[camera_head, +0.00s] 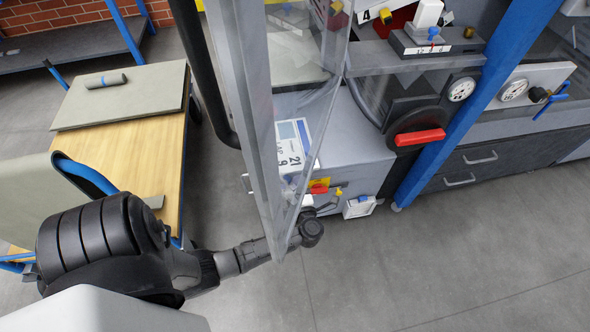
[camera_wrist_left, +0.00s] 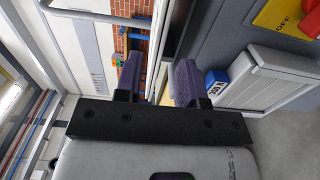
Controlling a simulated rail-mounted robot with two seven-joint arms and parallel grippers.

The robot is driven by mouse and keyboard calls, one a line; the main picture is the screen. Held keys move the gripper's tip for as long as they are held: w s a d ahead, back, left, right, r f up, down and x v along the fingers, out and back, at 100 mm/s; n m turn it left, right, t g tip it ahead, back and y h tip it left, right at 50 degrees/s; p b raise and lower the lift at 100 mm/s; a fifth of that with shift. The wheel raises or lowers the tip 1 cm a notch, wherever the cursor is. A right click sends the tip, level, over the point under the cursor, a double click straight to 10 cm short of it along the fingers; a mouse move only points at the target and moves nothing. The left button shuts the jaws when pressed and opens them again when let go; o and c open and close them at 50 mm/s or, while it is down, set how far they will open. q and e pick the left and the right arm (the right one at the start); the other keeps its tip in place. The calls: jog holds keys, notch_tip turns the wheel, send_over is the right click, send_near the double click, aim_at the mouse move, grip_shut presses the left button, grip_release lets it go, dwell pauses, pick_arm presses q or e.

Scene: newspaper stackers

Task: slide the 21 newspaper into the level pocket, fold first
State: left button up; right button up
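A flat white piece marked 21 (camera_head: 293,148), with a blue-edged picture, lies on the grey machine top behind a clear panel in the head view. I cannot tell for sure whether it is the 21 newspaper or a fixed label. My left arm reaches in from the left to beside this machine, low at its front. In the left wrist view my left gripper (camera_wrist_left: 158,82) has its two padded fingers apart, with nothing seen between them. In the head view its fingers are not clear. My right gripper is not in view. I cannot make out the level pocket.
A clear panel with a grey post (camera_head: 245,90) stands between my view and the machine. A red and yellow switch (camera_head: 319,187) is on the machine front, near my left wrist. A wooden table (camera_head: 135,160) with a grey roll (camera_head: 106,80) stands left. Open floor lies at bottom right.

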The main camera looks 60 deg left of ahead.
pick_arm(q)
jog(key=shift+x, duration=2.8)
jog(key=shift+w, duration=0.1)
grip_shut()
